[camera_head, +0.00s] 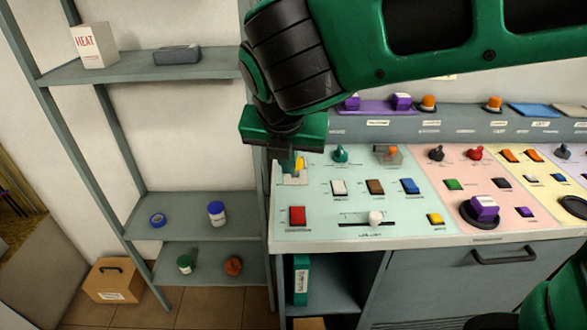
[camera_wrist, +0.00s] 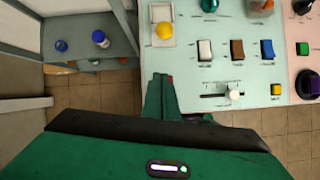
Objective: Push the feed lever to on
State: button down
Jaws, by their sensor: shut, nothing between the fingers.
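A yellow-knobbed lever (camera_head: 299,164) stands on a white plate at the left end of the pale green panel; its label is too small to read. In the wrist view its round yellow knob (camera_wrist: 164,31) shows from above on the white plate. My gripper (camera_head: 290,160) points down at the panel's left end, in front of part of the lever and plate. In the wrist view the gripper's green fingers (camera_wrist: 159,82) are together and empty, and they appear apart from the knob. I cannot tell the gap in depth or the lever's setting.
A red button (camera_head: 297,215), coloured rocker switches (camera_head: 375,187) and a slider with a white knob (camera_head: 375,218) share the panel. A grey shelf rack (camera_head: 190,230) stands close on the left. Pink and yellow panel sections with more controls lie to the right.

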jog(key=x, duration=1)
jog(key=shift+f, duration=0.2)
jog(key=w, duration=0.2)
jog(key=w+r, duration=0.1)
jog(key=shift+d, duration=0.3)
jog(key=shift+w+d+r, duration=0.15)
jog(key=shift+w, duration=0.25)
